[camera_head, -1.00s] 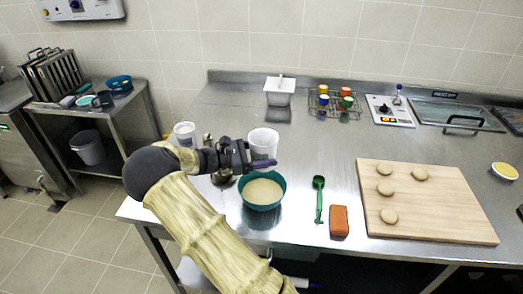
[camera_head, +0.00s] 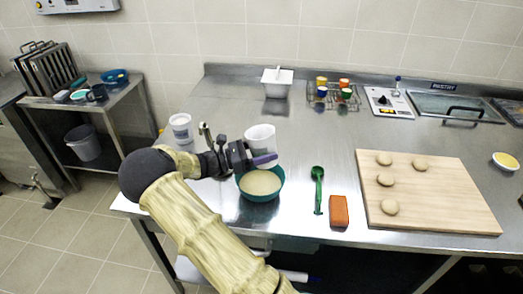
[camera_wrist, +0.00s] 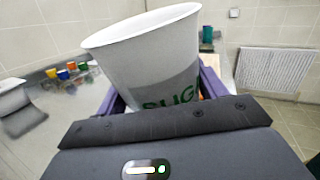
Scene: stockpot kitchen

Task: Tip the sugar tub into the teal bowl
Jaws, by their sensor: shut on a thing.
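The sugar tub is a white tub (camera_head: 261,137), held by my gripper (camera_head: 262,160) just above and behind the teal bowl. In the wrist view the tub (camera_wrist: 150,60) fills the space between the purple fingers, with green letters "SUG" on its side. It leans somewhat, and its inside is hidden there. The teal bowl (camera_head: 262,197) stands on the steel counter near its front edge and holds a pale, cream-coloured content. My gripper is shut on the tub.
A green scoop (camera_head: 318,188) and an orange block (camera_head: 339,211) lie right of the bowl. A wooden board (camera_head: 430,200) with several round dough pieces is farther right. Another white tub (camera_head: 181,128) stands at left. The counter behind is clear up to a white container (camera_head: 277,82).

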